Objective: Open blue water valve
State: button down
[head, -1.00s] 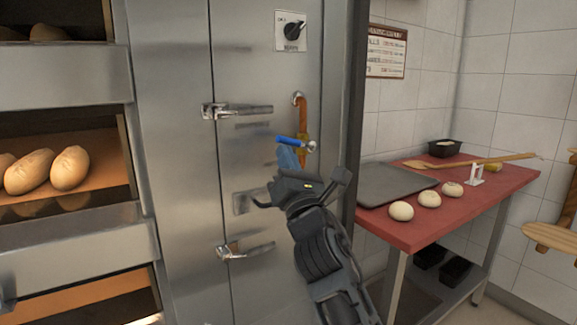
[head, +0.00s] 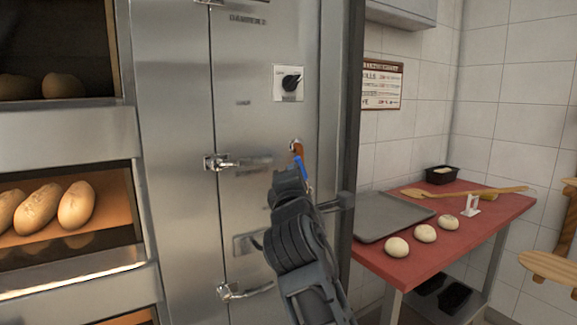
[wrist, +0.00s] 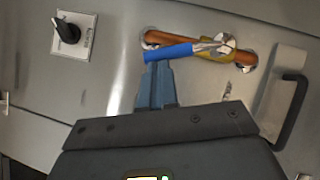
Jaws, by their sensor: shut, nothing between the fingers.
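The blue water valve has a blue lever handle (wrist: 168,53) on a metal stem, fixed to a copper pipe (wrist: 186,40) with a brass body (wrist: 214,56). In the wrist view the lever lies nearly along the pipe, at a small angle to it. In the head view part of the blue lever (head: 303,171) shows beside the short visible stretch of pipe (head: 298,149); my arm hides the rest. My gripper (wrist: 156,68) is shut and empty. Its blue fingertips are right at the lever's side near its free end, seemingly touching it.
The valve sits on a steel oven panel with a black knob (head: 291,83) above and a latch handle (head: 240,162) to the left. Another latch (head: 245,291) is below. A red table (head: 462,228) with dough balls and a tray (head: 393,215) stands to the right.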

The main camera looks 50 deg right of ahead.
jog(key=r+m+p, duration=0.1)
jog(key=d+r+m+g+p, duration=0.1)
jog(key=p, duration=0.1)
jog(key=shift+s+d+y, duration=0.2)
jog(key=shift+y, duration=0.2)
jog(key=d+m+p, duration=0.1)
jog(key=p, duration=0.1)
jog(key=shift+s+d+g+p, duration=0.2)
jog(key=shift+g+p, duration=0.1)
jog(key=shift+p, duration=0.05)
jog(key=shift+d, duration=0.15)
